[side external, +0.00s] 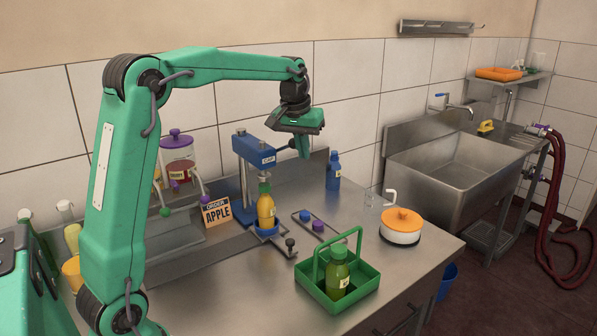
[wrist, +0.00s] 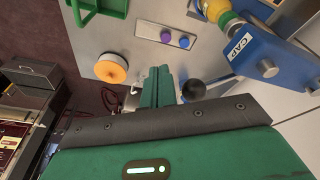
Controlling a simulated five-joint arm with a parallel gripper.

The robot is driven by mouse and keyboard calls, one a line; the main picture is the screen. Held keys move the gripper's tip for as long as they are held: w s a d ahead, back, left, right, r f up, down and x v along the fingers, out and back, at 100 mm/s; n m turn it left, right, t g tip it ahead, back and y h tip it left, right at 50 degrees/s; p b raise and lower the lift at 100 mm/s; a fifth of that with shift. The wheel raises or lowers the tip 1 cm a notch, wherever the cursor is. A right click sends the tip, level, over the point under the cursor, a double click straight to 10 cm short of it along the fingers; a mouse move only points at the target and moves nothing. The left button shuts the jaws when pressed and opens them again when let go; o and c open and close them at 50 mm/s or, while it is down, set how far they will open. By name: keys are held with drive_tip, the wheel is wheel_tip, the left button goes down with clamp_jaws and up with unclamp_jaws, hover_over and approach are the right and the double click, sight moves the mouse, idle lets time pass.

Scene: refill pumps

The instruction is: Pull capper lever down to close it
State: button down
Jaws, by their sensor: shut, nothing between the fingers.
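The blue capper (side external: 258,153), marked CAP, stands on the steel counter; its head also shows in the wrist view (wrist: 262,50). An orange bottle (side external: 266,210) stands upright under the head. The capper lever (side external: 284,147) sticks out to the right of the head, and its black ball knob (wrist: 194,90) shows in the wrist view. My gripper (side external: 302,148) is shut and empty, pointing down at the lever's end. In the wrist view its fingertips (wrist: 158,72) are just left of the knob. I cannot tell whether they touch it.
A green carrier (side external: 312,287) with a green bottle stands at the counter front. A caps strip (side external: 300,217), an orange-lidded pot (side external: 401,222) and a blue bottle (side external: 333,170) are nearby. An APPLE order sign (side external: 217,212) stands left of the capper. The sink (side external: 455,175) is at right.

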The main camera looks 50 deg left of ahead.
drive_tip(key=shift+r, duration=0.15)
drive_tip(key=w+v, duration=0.2)
drive_tip(key=v, duration=0.6)
drive_tip(key=shift+a+r, duration=0.3)
drive_tip(key=shift+r, duration=0.2)
idle(0.3)
drive_tip(key=shift+s, duration=0.15)
drive_tip(key=s+d+f+m+t, duration=0.2)
drive_tip(key=s+d+m, duration=0.1)
drive_tip(key=s+d, duration=0.95)
drive_tip(key=s+d+f+m+t, duration=0.1)
drive_tip(key=s+d+f+m, duration=0.1)
drive_tip(key=s+f, duration=0.8)
drive_tip(key=s+m, duration=0.1)
drive_tip(key=s, duration=0.2)
drive_tip(key=shift+s+d+f+h, duration=0.3)
drive_tip(key=shift+d+h, duration=0.1)
